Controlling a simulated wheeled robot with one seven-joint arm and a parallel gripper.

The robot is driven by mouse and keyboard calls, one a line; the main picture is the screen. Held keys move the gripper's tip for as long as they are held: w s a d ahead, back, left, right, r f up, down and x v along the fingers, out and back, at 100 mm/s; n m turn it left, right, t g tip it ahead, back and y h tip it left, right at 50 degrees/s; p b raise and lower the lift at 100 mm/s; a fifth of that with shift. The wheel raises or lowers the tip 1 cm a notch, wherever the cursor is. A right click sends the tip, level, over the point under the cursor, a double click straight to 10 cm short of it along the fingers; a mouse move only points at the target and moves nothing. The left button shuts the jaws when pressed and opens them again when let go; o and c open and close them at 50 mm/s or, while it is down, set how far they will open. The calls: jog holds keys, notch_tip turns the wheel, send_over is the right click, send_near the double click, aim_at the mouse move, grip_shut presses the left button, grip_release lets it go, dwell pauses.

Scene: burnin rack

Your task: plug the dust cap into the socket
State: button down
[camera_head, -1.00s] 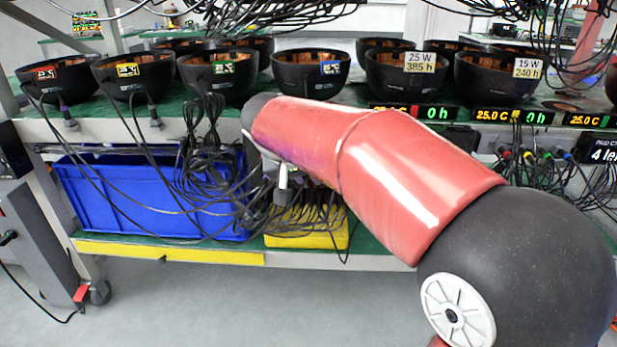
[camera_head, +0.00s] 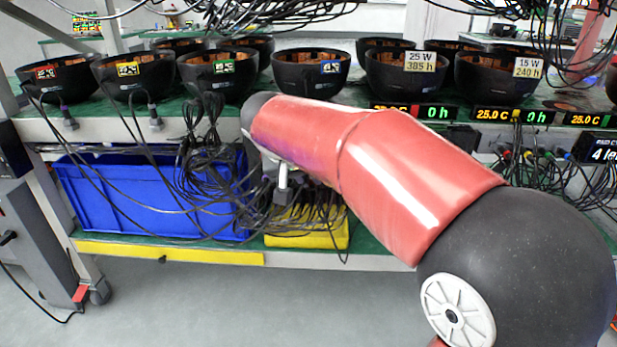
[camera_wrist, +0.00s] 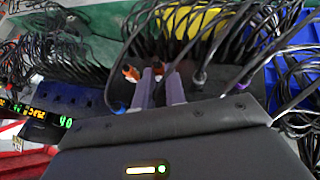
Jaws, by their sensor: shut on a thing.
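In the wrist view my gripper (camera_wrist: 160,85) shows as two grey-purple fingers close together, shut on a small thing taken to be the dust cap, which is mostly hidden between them. The fingertips reach to a dark strip with plugs and cables. An orange connector (camera_wrist: 130,73) is just left of the fingers, and a blue one (camera_wrist: 117,106) is lower left. I cannot make out the socket itself. In the head view my gripper is mostly hidden behind my red arm, near the cables above the yellow bin.
A blue crate (camera_head: 140,205) and a yellow bin (camera_head: 305,238) stand on the lower shelf, with tangled black cables (camera_head: 205,165) hanging before them. Several black bowl-shaped lamps (camera_head: 310,78) line the bench above. Displays and coloured plugs are at the right. The floor in front is clear.

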jog(key=shift+w, duration=0.55)
dwell(0.6)
jog(key=c, duration=1.4)
grip_release()
jog(key=shift+o, duration=0.2)
jog(key=v, duration=0.7)
jog(key=shift+s+r+p, duration=0.15)
jog(key=shift+r+p, duration=0.2)
jog(key=shift+p, duration=0.1)
jog(key=shift+a, duration=0.1)
